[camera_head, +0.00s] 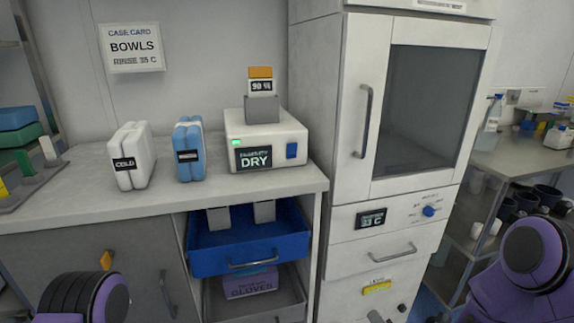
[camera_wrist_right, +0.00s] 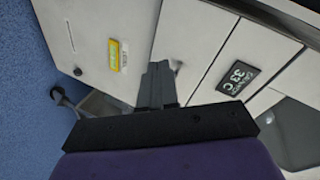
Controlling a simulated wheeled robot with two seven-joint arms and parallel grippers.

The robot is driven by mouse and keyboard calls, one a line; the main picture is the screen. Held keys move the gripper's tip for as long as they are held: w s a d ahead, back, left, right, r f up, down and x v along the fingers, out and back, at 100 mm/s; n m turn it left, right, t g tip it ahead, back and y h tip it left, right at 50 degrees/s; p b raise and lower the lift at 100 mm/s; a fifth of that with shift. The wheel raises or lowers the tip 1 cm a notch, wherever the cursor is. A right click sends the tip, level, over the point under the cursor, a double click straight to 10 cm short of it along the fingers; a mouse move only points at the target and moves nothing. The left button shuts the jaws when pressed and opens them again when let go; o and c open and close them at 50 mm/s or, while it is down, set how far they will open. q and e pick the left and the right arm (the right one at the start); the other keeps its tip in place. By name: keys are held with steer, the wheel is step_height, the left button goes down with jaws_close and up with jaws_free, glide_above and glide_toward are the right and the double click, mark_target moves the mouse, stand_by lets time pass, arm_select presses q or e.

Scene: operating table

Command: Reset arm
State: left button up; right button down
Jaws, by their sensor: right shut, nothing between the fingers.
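My purple right arm is at the lower right of the head view. My left arm shows at the lower left as a purple and black joint; its gripper is out of view.
The white cabinet (camera_head: 338,140) has a closed glass door and a "33 C" display (camera_head: 371,219). On the counter (camera_head: 80,195) stand a white pack (camera_head: 130,155), a blue pack (camera_head: 188,150) and a "DRY" device (camera_head: 265,140). A blue drawer (camera_head: 235,262) is open below.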

steer(key=s+d+f+n+g+h, duration=0.25)
steer(key=s+f+g, duration=0.45)
steer(key=s, duration=0.7)
steer(key=s+d+f+n+g+h, duration=0.3)
steer(key=s+f, duration=0.5)
steer(key=s, duration=0.6)
step_height(320, 180, up, 14)
steer(key=g+p, duration=0.1)
steer(key=p, duration=1.3)
steer(key=shift+s+f+y, duration=0.25)
steer(key=shift+y, duration=0.2)
steer(key=shift+m, duration=0.25)
